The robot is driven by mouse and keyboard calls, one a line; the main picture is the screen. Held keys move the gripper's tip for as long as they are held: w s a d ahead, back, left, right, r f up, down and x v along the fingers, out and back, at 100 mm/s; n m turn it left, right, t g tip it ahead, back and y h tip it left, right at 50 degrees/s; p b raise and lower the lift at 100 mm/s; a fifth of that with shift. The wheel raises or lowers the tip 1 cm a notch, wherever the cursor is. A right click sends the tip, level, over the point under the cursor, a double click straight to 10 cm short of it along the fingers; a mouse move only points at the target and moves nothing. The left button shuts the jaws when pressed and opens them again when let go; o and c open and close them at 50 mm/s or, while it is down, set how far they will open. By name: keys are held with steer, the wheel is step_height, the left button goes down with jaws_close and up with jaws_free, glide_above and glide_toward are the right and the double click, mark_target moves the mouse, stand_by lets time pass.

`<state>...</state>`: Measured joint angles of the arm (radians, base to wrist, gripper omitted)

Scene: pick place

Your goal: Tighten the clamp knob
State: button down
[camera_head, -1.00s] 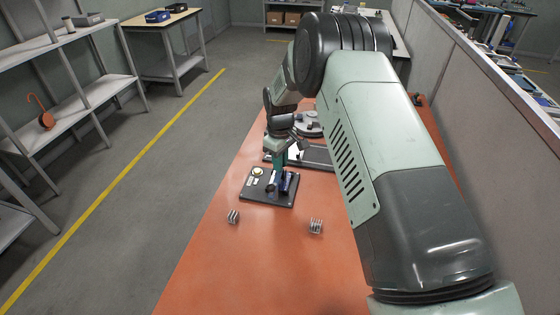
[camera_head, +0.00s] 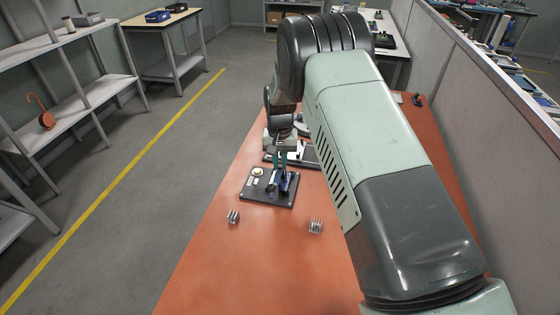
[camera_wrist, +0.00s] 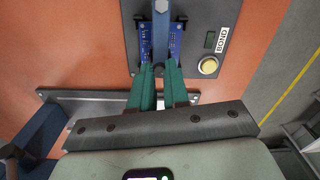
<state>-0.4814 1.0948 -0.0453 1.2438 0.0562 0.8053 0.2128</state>
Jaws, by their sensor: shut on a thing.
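The black fixture plate (camera_head: 256,194) lies on the orange table; its dark plate also shows in the wrist view (camera_wrist: 203,20). A blue circuit board (camera_wrist: 176,37) lies on it under a grey-blue clamp bar (camera_wrist: 161,22). My gripper (camera_wrist: 160,68) points down at the near end of this bar, its green fingers close together. It is shut on what appears to be the clamp knob, mostly hidden between the fingertips. In the head view my gripper (camera_head: 281,168) stands over the clamp, too small to show the hold.
A round pale button (camera_wrist: 208,66) sits beside a label on the plate. Two small finned metal blocks, one left (camera_head: 233,216) and one right (camera_head: 315,225), lie in front. A dark tray (camera_head: 308,157) lies behind the plate.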

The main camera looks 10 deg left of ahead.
mark_target(280, 166)
steer(key=m, duration=0.4)
steer(key=shift+a+r+m, duration=0.1)
steer(key=shift+r+m, duration=0.05)
steer(key=shift+m, duration=0.15)
steer(key=shift+w+m, duration=0.1)
steer(key=shift+m, duration=2.1)
steer(key=c, duration=1.1)
jaws_free()
step_height(280, 166, up, 11)
